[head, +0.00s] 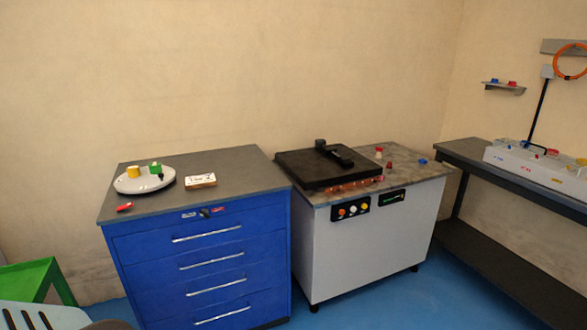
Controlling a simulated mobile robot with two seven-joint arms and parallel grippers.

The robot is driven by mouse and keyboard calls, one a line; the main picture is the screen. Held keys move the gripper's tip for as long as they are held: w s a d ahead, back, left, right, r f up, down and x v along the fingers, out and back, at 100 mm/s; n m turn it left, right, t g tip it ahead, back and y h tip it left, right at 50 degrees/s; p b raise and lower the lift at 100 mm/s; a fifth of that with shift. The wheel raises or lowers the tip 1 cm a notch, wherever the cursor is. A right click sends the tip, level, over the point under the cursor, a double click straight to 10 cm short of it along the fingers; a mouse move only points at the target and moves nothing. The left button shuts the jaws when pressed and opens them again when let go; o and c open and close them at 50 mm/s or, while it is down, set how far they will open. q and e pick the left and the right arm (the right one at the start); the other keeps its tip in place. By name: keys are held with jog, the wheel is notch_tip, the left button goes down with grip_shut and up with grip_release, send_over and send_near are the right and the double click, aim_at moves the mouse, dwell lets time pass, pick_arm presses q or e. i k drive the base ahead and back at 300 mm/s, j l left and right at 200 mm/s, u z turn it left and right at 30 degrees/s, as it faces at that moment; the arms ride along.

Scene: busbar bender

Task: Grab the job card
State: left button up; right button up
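A small white card with dark marks (200,179), which looks like the job card, lies on the grey top of the blue drawer cabinet (205,247). It has a brownish front edge and sits right of a round white tray (131,184). Its print is too small to read. Neither of my grippers shows in the head view.
The tray holds yellow and green pieces. A red item (124,207) lies near the cabinet's front left edge. A grey machine (360,238) with a black top plate stands to the right, then a dark bench (515,182). Blue floor is open in front.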

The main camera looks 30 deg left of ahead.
aim_at(208, 180)
jog(key=i+u, duration=0.45)
jog(key=i, duration=0.15)
jog(key=i+l+u, duration=0.1)
jog(key=i+u, duration=0.35)
jog(key=i, duration=0.15)
jog(key=i+u, duration=0.35)
jog(key=i+l+u, duration=0.1)
jog(key=i+u, duration=0.2)
jog(key=i+l+u, duration=0.2)
jog(key=u, duration=0.15)
jog(key=i, duration=0.1)
